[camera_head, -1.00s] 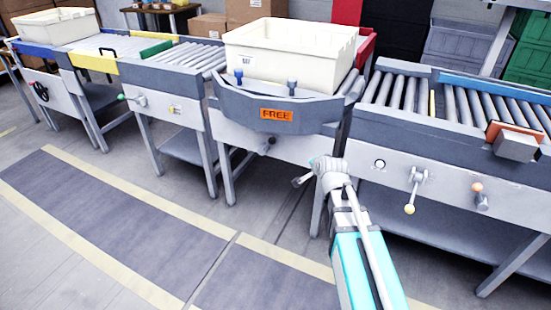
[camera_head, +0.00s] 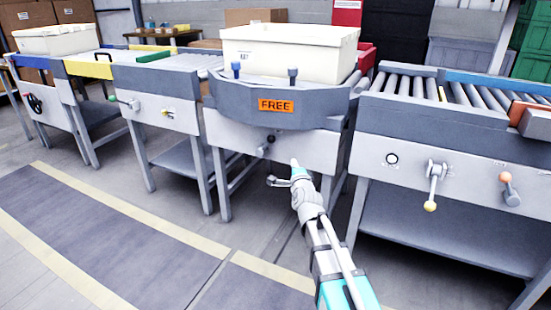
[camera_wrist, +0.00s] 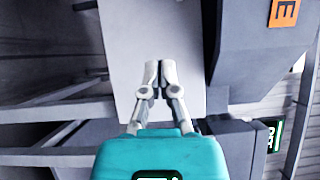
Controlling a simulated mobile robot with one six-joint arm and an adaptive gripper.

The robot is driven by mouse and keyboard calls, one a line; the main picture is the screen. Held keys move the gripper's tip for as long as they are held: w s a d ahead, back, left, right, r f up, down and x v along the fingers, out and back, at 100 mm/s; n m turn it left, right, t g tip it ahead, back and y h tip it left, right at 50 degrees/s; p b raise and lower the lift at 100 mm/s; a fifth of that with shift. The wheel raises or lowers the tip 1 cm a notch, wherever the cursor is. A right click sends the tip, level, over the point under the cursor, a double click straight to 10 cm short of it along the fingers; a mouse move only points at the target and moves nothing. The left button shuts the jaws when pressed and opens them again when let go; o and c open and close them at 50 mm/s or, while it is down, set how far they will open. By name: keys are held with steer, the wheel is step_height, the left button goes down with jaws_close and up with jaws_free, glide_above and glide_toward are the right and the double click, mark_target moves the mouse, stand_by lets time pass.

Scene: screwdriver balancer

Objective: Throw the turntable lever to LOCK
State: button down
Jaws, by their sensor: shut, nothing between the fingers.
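The turntable (camera_head: 225,100) stands in the middle of the head view, with an orange sign (camera_head: 276,106) reading FREE on its curved front. A small dark lever (camera_head: 263,151) sits on the pale panel under the sign; its exact angle is too small to tell. My gripper (camera_head: 294,163) is just right of and a little below the lever in the picture, apparently not touching it. In the wrist view my gripper (camera_wrist: 159,66) is shut and empty, its fingers against a pale panel behind. Part of the sign (camera_wrist: 284,12) shows at the upper right there; I cannot make out the lever.
A cream crate (camera_head: 290,55) sits on the turntable, behind two upright pegs. The right roller conveyor (camera_head: 440,150) carries a yellow-tipped handle (camera_head: 431,190) and an orange knob (camera_head: 505,178). Another conveyor (camera_head: 165,115) stands at left. The floor in front is clear.

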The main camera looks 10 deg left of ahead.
mark_target(266, 145)
steer(key=shift+w+a+f+m+t+b, duration=0.2)
steer(key=shift+a+f+m+t+b, duration=0.5)
steer(key=shift+b, duration=0.45)
steer(key=shift+w+d, duration=0.1)
steer(key=a+x, duration=0.1)
steer(key=x, duration=0.3)
steer(key=a+p+x, duration=0.1)
steer(key=x, duration=0.3)
steer(key=a+p+x, duration=0.1)
steer(key=x, duration=0.3)
steer(key=shift+r, duration=0.25)
